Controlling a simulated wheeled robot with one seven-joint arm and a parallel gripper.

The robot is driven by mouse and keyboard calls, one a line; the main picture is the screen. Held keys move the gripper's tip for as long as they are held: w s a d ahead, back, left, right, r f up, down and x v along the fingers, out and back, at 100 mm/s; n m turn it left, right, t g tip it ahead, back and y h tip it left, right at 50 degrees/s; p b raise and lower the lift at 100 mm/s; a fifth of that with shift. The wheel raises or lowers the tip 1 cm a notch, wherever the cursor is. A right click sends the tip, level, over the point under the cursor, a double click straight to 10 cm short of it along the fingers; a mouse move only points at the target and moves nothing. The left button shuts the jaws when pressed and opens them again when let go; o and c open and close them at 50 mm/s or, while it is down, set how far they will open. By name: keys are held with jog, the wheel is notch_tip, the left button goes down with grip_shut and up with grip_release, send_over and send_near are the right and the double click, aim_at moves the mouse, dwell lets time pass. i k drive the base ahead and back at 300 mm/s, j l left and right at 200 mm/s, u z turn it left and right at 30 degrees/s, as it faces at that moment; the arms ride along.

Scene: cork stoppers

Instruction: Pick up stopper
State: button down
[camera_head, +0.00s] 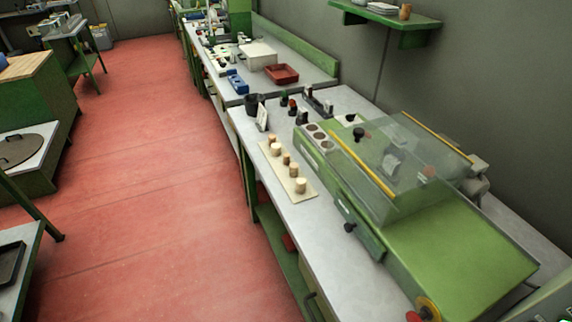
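Several cork stoppers stand upright in a row on a pale board near the left edge of the grey bench. The nearest stopper (301,185) is at the board's front end, and the farthest stopper (274,141) is at its back end. Others, such as a middle stopper (286,158), stand between them. The pale board (273,161) lies flat on the bench. My gripper is not in this view, so I cannot tell whether it is open or shut.
A green machine with a clear cover (395,165) stands right of the board. A black cup (252,104), a white card (262,117) and small bottles stand behind it. A red tray (282,73) and blue box (237,84) sit farther back. The red floor (160,200) left of the bench is clear.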

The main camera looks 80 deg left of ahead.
aim_at(294, 166)
jog(key=u, duration=1.85)
